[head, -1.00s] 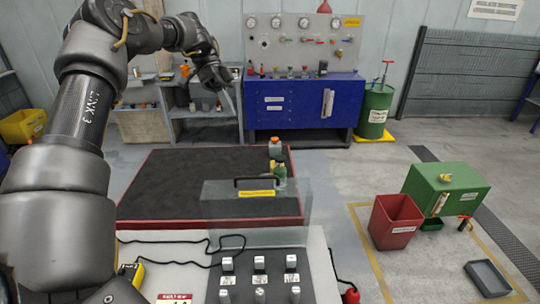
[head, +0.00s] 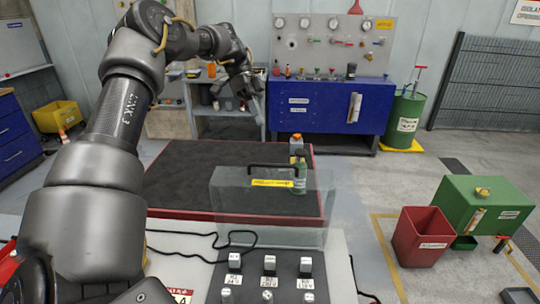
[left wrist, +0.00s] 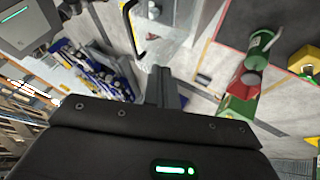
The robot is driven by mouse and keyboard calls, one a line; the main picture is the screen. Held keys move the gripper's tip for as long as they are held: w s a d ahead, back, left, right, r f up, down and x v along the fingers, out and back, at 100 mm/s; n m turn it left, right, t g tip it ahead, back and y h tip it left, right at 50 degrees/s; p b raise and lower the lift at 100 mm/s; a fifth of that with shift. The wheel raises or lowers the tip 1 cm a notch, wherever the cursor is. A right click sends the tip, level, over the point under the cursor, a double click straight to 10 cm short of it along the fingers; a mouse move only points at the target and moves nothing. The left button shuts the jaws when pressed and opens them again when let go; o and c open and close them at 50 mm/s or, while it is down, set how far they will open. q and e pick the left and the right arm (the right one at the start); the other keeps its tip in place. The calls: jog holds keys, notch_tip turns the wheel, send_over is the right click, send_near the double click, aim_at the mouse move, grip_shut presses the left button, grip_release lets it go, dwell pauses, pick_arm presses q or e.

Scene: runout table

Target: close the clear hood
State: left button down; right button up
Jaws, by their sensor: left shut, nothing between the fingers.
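The clear hood (head: 235,205) stands upright behind the switch panel (head: 245,290) in the head view. It is a see-through sheet or box with a yellow label and a black handle (head: 282,166) at its top edge. The white switches on the panel show uncovered in front of it. My left gripper (head: 257,103) is beyond and above the hood, apart from it, pointing downward. In the left wrist view its fingers (left wrist: 163,82) are together and empty, with the handle (left wrist: 131,28) and clear hood (left wrist: 165,45) near the top. My right gripper is out of view.
A dark mat (head: 205,175) with a red rim lies behind the hood, with green and orange-topped containers (head: 299,172) on it. A black cable (head: 190,235) lies left of the hood. A blue bench (head: 330,108) stands at the back; a red bin (head: 423,238) and green box (head: 487,212) stand right.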

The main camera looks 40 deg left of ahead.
pick_arm(q)
jog(key=p, duration=0.3)
send_near(279, 174)
notch_tip(279, 174, down, 4)
jog(key=w, duration=0.2)
jog(key=s+d+p, duration=0.1)
jog(key=s+d+r+p, duration=0.1)
jog(key=shift+s+d, duration=0.35)
jog(key=shift+s, duration=0.1)
